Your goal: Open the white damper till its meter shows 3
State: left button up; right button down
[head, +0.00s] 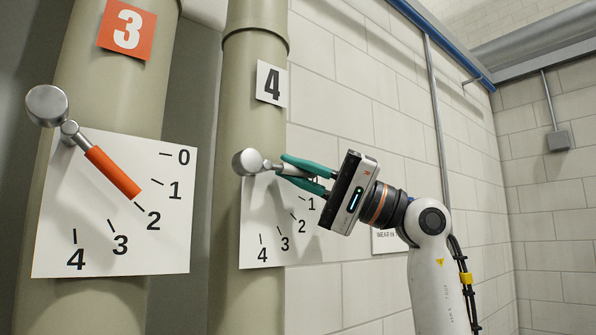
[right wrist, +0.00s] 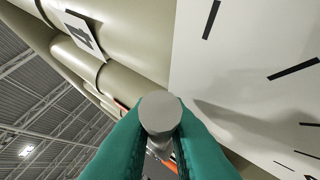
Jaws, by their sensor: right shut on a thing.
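The white damper's handle (head: 292,169) sticks out to the right from a round metal hub (head: 247,162) on the pipe marked 4. My right gripper (head: 296,171) has its teal fingers shut around this handle. The handle points right and slightly down, above the 1 on its meter plate (head: 262,222). The numbers 1 to 4 show on the plate; the area where 0 would be is hidden by the gripper. In the right wrist view the handle's round grey end (right wrist: 160,112) sits between the fingers (right wrist: 160,145). My left gripper is not in view.
To the left, a pipe marked 3 has an orange damper handle (head: 113,172) pointing near 2 on its own plate (head: 175,235). A tiled wall (head: 350,85) stands close behind my right arm. A vertical conduit (head: 437,120) runs down the wall.

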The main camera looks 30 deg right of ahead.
jog(key=m+t+b, duration=0.1)
jog(key=f+m+t+b, duration=0.1)
jog(key=m+t+b, duration=0.1)
jog(key=f+m+t+b, duration=0.1)
jog(key=b, duration=0.1)
jog(key=shift+a+m, duration=0.25)
jog(key=shift+m, duration=0.15)
jog(key=c, duration=1.7)
grip_release()
jog(key=shift+d, duration=0.1)
jog(key=b+v, duration=0.7)
jog(key=v, duration=0.5)
